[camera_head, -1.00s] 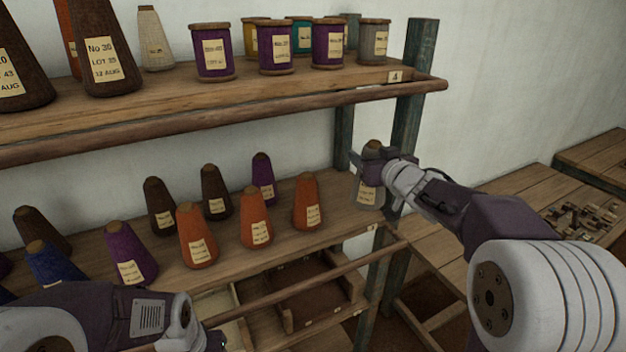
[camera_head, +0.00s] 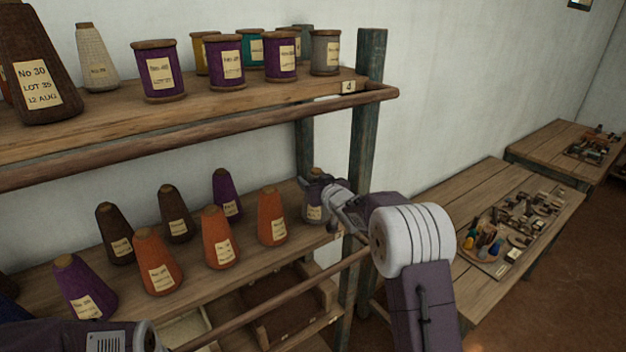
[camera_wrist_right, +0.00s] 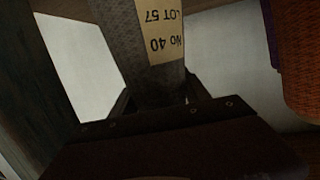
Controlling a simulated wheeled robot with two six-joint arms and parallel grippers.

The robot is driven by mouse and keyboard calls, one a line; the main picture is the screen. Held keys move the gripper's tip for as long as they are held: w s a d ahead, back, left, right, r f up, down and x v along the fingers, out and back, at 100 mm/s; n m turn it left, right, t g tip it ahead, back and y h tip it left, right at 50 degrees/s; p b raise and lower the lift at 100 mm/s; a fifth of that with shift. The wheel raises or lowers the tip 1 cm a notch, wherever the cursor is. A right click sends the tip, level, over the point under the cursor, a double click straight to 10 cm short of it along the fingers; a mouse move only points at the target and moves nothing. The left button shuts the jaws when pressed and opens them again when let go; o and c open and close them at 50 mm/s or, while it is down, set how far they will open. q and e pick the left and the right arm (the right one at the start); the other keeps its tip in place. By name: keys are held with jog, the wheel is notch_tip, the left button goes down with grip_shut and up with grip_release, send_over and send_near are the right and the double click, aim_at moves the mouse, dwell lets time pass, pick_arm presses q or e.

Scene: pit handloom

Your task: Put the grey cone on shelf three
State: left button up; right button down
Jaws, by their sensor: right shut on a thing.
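The grey cone (camera_head: 314,213) is at the right end of the lower shelf (camera_head: 254,257), right of an orange cone (camera_head: 272,217). It looks about upright; I cannot tell whether its base touches the board. My right gripper (camera_head: 317,186) is shut on its upper part. In the right wrist view the grey cone (camera_wrist_right: 142,40) sits between the fingers (camera_wrist_right: 152,100), its label reading No 40, LOT 57 upside down. The lower shelf's tag is too small to read; the shelf above carries a tag 4 (camera_head: 348,87). Only my left forearm shows, at bottom left.
Orange, brown and purple cones stand left along the lower shelf. A front rail (camera_head: 285,302) and a dark post (camera_head: 367,130) are close to my right arm. The upper shelf (camera_head: 215,108) holds spools and cones. A table (camera_head: 445,275) with small parts stands right.

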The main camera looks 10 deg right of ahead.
jog(key=shift+f, duration=0.1)
jog(key=c, duration=0.5)
grip_release()
jog(key=shift+s+r, duration=0.1)
jog(key=shift+r, duration=0.2)
jog(key=b+v, duration=0.1)
jog(key=v, duration=1.1)
jog(key=shift+f, duration=0.1)
